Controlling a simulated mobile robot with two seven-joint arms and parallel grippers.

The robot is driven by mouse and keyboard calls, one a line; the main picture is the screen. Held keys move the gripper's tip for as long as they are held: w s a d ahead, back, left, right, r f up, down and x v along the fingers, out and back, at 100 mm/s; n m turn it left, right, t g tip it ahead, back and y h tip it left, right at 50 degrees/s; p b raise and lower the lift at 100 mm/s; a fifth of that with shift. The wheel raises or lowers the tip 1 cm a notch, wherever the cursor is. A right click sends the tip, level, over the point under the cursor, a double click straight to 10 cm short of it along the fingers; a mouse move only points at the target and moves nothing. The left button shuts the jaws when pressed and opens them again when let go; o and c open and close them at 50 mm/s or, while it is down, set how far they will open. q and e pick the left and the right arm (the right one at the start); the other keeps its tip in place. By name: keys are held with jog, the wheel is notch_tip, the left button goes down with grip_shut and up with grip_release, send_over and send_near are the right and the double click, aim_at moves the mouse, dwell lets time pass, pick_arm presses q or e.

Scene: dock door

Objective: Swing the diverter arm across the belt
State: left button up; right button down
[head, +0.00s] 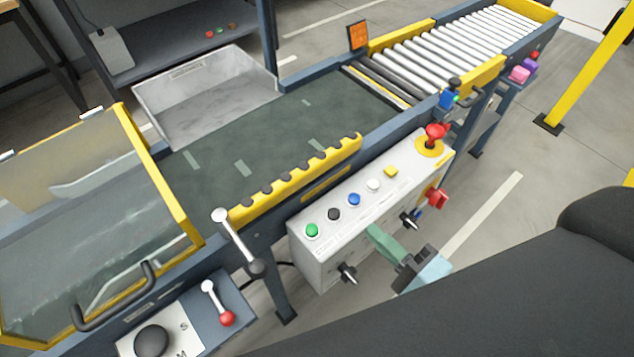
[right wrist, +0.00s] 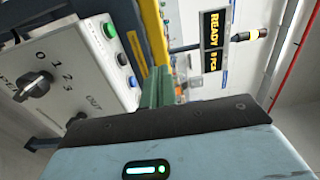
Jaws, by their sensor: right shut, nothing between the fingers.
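The diverter arm (head: 296,180), a yellow bar with dark rollers along one edge, lies along the near side of the dark green belt (head: 270,125), not across it. A metal lever (head: 238,243) with a pale ball end stands near the arm's left end; I cannot tell if they are joined. My right gripper (head: 374,232) has its green fingers shut and empty, at the front of the grey control box, right of the diverter arm. In the right wrist view its fingers (right wrist: 155,90) point away beside the box. My left gripper is not in view.
The control box (head: 318,252) carries several buttons, a red mushroom button (head: 434,134) and knobs. A yellow-framed clear guard (head: 180,195) covers the belt's left part. A grey bin (head: 205,95) stands beyond the belt, rollers (head: 460,45) at upper right. A display (right wrist: 213,45) reads READY.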

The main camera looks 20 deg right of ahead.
dwell(0.3)
jog(key=p, duration=0.4)
send_near(313, 174)
jog(key=x, duration=0.6)
jog(key=shift+r, duration=0.2)
jog(key=shift+w+a, duration=0.15)
jog(key=shift+w, duration=0.25)
jog(key=shift+w+f, duration=0.1)
